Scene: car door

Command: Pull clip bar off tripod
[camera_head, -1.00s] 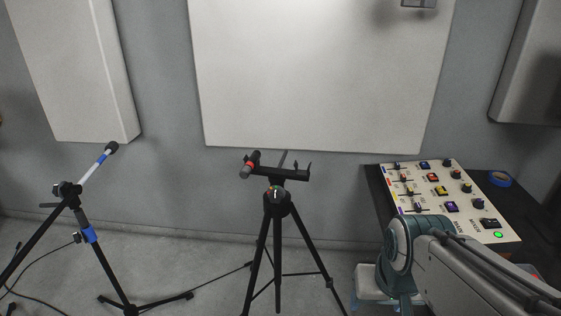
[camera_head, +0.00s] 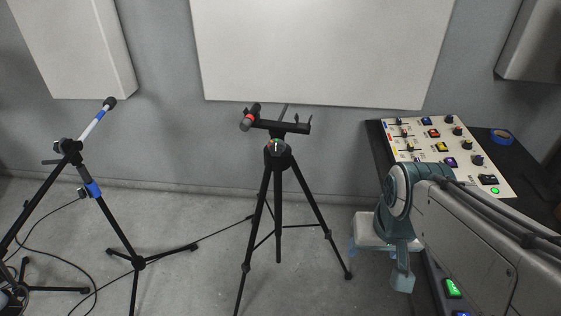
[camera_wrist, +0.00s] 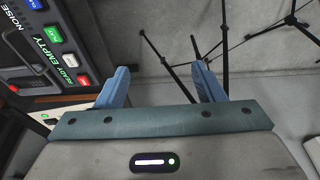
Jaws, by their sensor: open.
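The black clip bar (camera_head: 283,126) lies across the top of the black tripod (camera_head: 277,190) in the middle of the head view. Tripod legs (camera_wrist: 226,50) show beyond the fingers there; the clip bar is not seen in that view.
A microphone stand (camera_head: 72,165) with a boom stands at the left, with cables on the floor. A control panel (camera_head: 440,150) with knobs and buttons is on a dark table at the right. A blue tape roll (camera_head: 501,137) lies behind it. Floor between the stands is mostly clear.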

